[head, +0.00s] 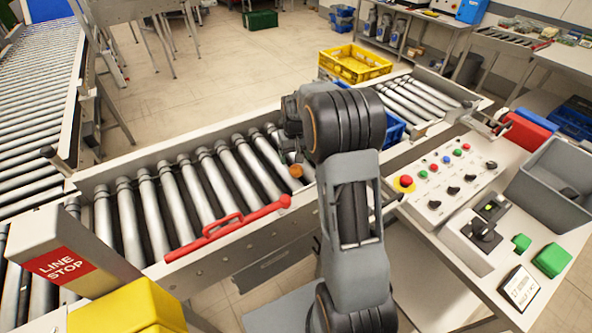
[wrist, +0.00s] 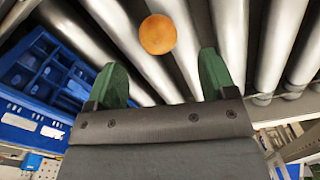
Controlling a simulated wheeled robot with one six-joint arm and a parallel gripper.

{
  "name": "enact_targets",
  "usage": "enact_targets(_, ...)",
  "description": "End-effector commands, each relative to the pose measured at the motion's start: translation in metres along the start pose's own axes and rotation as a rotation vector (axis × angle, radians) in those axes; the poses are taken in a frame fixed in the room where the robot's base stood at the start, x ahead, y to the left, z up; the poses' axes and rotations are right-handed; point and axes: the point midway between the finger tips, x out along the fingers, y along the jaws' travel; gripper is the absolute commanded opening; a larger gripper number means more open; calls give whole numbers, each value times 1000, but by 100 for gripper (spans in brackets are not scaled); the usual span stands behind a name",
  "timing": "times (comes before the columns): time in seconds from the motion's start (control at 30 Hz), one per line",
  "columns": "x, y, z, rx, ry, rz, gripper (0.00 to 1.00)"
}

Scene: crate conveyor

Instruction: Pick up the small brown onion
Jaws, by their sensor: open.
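The small brown onion (wrist: 157,34) rests on the metal rollers in the wrist view, round and orange-brown. It also shows in the head view (head: 296,171), small and just left of my arm. My gripper (wrist: 160,75) is open, with its two green fingers spread apart and nothing between them. The onion lies beyond the fingertips, roughly centred between them in the picture. In the head view my gripper's fingers are hidden behind my arm.
The roller conveyor (head: 185,160) has a raised metal side rail and a red handle (head: 230,229) on its near edge. A blue crate (wrist: 40,75) stands left of the fingers in the wrist view. A control panel (head: 448,185) with a red knob stands right of my arm.

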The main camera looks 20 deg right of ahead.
Motion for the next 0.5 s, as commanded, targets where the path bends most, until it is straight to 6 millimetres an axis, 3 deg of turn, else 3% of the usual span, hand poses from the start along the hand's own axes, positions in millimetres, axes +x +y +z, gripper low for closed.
enact_targets(0.27,16,0,0,0,0,0,77)
enact_targets(0.5,46,2,2,0,-2,0,77)
